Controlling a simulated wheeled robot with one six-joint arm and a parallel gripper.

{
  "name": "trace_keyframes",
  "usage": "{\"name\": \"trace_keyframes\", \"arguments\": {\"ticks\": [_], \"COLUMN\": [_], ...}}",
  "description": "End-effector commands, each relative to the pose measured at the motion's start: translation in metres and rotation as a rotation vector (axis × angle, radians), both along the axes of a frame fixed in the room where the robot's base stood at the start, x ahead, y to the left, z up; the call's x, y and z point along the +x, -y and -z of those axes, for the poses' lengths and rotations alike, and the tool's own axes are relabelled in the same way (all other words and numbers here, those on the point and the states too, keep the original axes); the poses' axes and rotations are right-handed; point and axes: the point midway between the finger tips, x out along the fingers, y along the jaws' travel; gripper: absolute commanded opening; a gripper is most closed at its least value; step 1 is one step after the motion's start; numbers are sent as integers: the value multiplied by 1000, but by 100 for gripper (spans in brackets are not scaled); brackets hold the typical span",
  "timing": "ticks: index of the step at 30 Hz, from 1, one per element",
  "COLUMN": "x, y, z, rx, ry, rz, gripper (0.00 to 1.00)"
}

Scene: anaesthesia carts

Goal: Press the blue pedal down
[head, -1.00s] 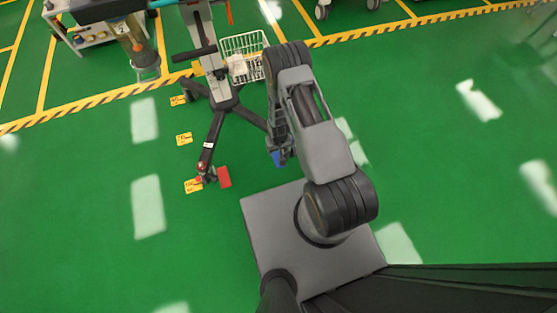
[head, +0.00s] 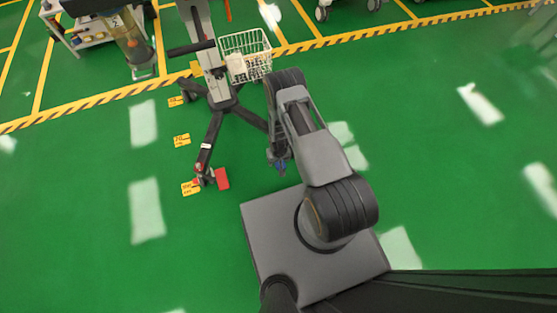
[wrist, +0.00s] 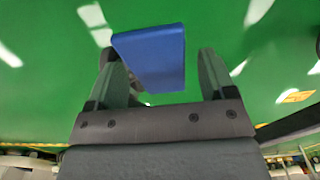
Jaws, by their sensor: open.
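In the wrist view the blue pedal (wrist: 150,55) is a flat blue plate, large and close. My gripper (wrist: 158,62) is open, with one finger on each side of the plate in the picture. Green floor shows between the plate and the right finger. I cannot tell whether the gripper touches the pedal or is above it.
A red pedal (head: 222,178) is by the end of the dark stand leg (head: 211,140), left of my gripper. A white wire basket (head: 246,58) hangs on the stand. Yellow floor labels (head: 182,140) lie at left. Green floor (head: 450,170) is clear at right.

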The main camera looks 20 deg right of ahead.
Motion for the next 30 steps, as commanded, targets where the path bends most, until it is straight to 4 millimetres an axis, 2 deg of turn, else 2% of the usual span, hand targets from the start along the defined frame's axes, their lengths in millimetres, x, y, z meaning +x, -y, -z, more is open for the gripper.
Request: {"name": "trace_keyframes", "arguments": {"ticks": [2, 18, 23, 30], "x": [0, 0, 0, -3], "y": [0, 0, 0, 0], "z": [0, 0, -1, -1], "rx": [0, 0, 0, 0], "ry": [0, 0, 14, 129], "rz": [0, 0, 0, 0], "gripper": [77, 27, 27, 27]}}
